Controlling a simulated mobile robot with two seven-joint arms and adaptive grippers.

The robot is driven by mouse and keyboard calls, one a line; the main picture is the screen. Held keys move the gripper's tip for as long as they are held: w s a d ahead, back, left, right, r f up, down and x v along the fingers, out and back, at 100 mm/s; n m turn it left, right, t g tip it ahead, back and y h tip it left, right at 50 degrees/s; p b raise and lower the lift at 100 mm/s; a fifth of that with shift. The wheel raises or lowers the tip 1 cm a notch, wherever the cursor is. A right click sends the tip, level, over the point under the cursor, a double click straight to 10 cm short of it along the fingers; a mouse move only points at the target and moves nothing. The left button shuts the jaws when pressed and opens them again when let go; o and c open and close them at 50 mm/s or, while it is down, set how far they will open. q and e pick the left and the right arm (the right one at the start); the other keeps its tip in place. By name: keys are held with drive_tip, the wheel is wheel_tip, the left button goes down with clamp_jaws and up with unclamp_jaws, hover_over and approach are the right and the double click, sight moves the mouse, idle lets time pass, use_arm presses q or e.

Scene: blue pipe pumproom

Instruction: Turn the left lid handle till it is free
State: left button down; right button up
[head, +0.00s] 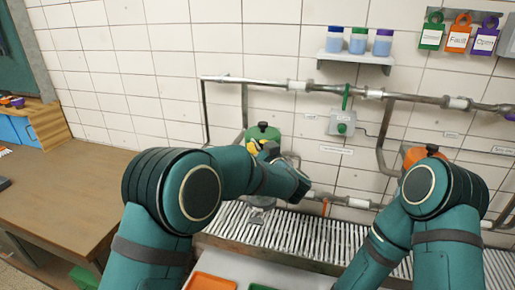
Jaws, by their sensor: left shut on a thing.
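A green rounded lid housing (263,132) stands at the wall pipes, left of the middle. A yellow handle (253,147) shows at its lower front. My left gripper (266,151) is at this handle and shut on it; my own wrist and forearm hide much of the fingers and of the housing's lower part. An orange lid housing (411,155) stands further right, mostly behind my right arm. My right gripper does not show.
A slatted metal grate (300,232) runs below the pipes. A shelf (356,58) with several jars, a small grey box (342,124) with a green knob, and hanging tags (459,40) are on the tiled wall. A wooden bench (60,195) stands left. An orange tray (212,282) lies at the bottom.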

use_arm(q)
drive_tip(key=c, duration=1.3)
unclamp_jaws()
drive_tip(key=v, duration=1.2)
